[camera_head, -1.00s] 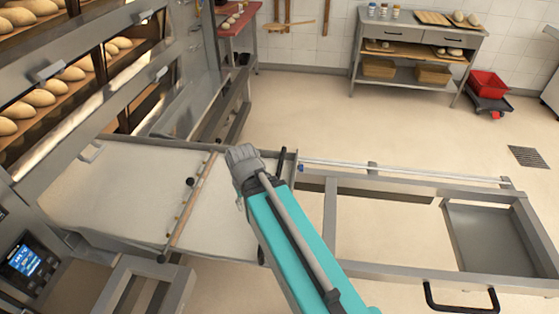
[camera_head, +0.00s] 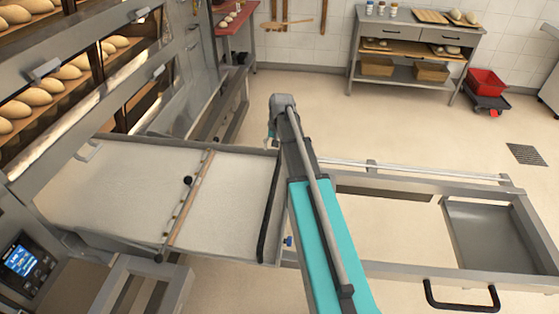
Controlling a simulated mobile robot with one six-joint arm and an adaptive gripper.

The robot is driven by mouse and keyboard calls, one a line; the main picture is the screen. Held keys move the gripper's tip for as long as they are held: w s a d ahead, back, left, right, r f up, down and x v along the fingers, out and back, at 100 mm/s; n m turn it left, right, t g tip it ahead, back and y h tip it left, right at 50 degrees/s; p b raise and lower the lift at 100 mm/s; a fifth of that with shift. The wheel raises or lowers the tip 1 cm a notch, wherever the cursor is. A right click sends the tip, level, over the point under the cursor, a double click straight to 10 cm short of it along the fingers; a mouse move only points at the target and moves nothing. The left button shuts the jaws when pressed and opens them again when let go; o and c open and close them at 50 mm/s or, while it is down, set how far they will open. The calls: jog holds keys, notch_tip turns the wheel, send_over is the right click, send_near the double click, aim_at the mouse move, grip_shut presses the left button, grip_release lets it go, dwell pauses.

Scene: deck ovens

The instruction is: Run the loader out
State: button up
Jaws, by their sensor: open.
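The loader is a pale cloth-covered board (camera_head: 235,205) on the left, close to the oven front, with a grey frame (camera_head: 400,268) stretching right. A thin wooden-looking crossbar (camera_head: 190,200) with a dark knob lies across the cloth. A black bar (camera_head: 267,220) runs along the board's right end. A black loop handle (camera_head: 461,306) sits on the frame's near side.
The deck oven (camera_head: 85,90) with loaves fills the left, and a control panel (camera_head: 22,260) is at lower left. A grey worktable (camera_head: 418,50) stands at the back, with a red crate (camera_head: 486,83) beside it. The floor (camera_head: 440,135) between is clear.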

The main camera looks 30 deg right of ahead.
jog(key=w+d+m, duration=0.1)
jog(key=w+d, duration=0.3)
jog(key=d, duration=0.3)
jog(key=shift+w+d+m, duration=0.3)
jog(key=shift+d, duration=0.1)
jog(key=shift+f+b, duration=0.3)
jog(key=f+b, duration=0.4)
jog(key=w+a+f+b, duration=0.1)
jog(key=f+b, duration=0.3)
jog(key=a+f+b, duration=0.1)
jog(key=f+b, duration=0.4)
jog(key=shift+w+a, duration=0.15)
jog(key=shift+w, duration=0.1)
grip_shut()
dwell(0.5)
